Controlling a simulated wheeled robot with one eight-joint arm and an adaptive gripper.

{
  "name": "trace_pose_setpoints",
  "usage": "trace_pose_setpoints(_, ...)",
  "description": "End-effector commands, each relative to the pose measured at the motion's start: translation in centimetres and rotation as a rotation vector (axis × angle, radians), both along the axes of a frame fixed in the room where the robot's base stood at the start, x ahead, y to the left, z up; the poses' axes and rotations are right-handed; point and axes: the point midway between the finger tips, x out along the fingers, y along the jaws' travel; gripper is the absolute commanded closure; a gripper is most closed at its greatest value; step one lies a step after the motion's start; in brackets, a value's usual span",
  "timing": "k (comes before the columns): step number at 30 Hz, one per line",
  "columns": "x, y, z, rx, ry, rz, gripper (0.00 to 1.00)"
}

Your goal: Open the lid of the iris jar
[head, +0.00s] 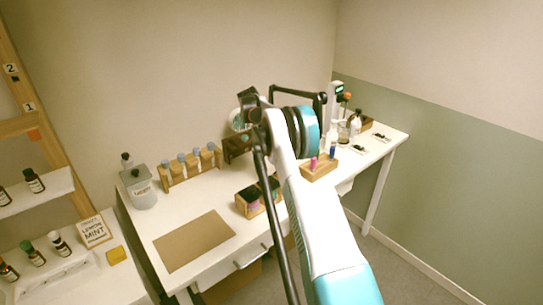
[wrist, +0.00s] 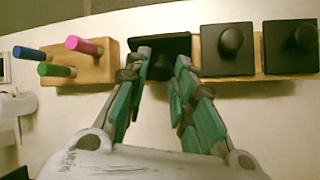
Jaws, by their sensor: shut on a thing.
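A row of black square lids with round knobs runs along the top of the wrist view, on a wooden holder (wrist: 266,78). My gripper (wrist: 162,62) is shut on the leftmost black lid (wrist: 170,43), with a finger on each side of its knob. That lid looks tilted compared with the middle lid (wrist: 228,45) and the right lid (wrist: 292,45). No label shows in the wrist view, so I cannot tell by name which is the iris jar.
A wooden block (wrist: 90,58) with pink, blue and green sticks stands left of the held lid; it also shows in the head view (head: 320,170). Small wooden boxes (head: 248,205), a rack of bottles (head: 190,170) and a grey jar (head: 140,190) share the white table. The brown mat (head: 195,240) is bare.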

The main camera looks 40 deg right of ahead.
Motion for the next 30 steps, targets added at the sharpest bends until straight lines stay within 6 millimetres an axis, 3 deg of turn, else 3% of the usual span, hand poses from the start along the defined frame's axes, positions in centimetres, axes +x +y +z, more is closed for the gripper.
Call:
trace_pose_setpoints(15, -0.37, -0.2, -0.1, -0.001, 0.019, 0.003, 1.0)
trace_pose_setpoints(16, -0.37, -0.19, -0.1, -0.001, 0.019, 0.003, 0.74)
trace_pose_setpoints(18, -0.37, -0.19, -0.1, -0.001, 0.019, 0.003, 0.58)
trace_pose_setpoints(30, -0.28, -0.17, 0.12, -0.001, 0.02, 0.001, 0.56)
